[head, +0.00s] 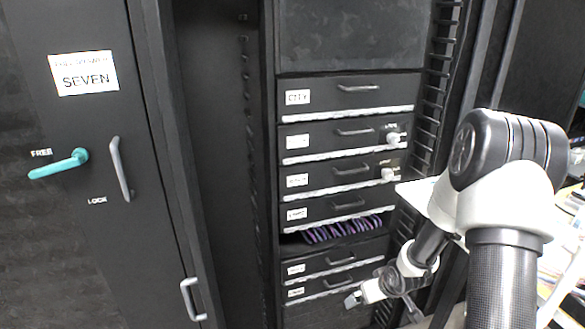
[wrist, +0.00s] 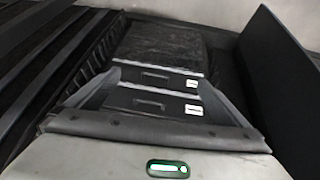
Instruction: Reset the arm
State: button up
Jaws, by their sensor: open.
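My arm reaches in from the right of the head view. My gripper (head: 354,299) is low in that view, in front of the lower drawers of the rack, and it looks small there. In the wrist view its grey body with a green light fills the bottom, and the dark fingers stand apart on either side with nothing between them. My gripper is open and empty. Beyond the fingers the wrist view shows two labelled drawer fronts (wrist: 150,102) and a dark panel.
The rack holds several labelled drawers (head: 352,90) with handles. Purple cables (head: 340,229) show in a gap below them. A cabinet door (head: 100,240) with a teal lever (head: 58,165) stands at left. Papers (head: 568,255) lie at the right, behind my arm.

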jog(key=s+a+r+m+h, duration=0.1)
jog(key=s+r, duration=0.3)
jog(key=r, duration=0.8)
jog(key=s+r+m+h, duration=0.15)
jog(key=s+r, duration=0.25)
jog(key=r, duration=0.8)
jog(key=s+a+r+y, duration=0.1)
jog(key=s+a+r, duration=0.35)
jog(key=s, duration=0.45)
jog(key=s+a+r+y, duration=0.1)
jog(key=s+a+r, duration=0.2)
jog(key=s+r, duration=0.45)
notch_tip(320, 180, up, 16)
jog(key=s+p, duration=0.1)
jog(key=p, duration=1.6)
jog(key=shift+s+d+m+p, duration=0.15)
jog(key=shift+m+p, duration=0.2)
jog(key=shift+m, duration=0.1)
jog(key=shift+f, duration=0.1)
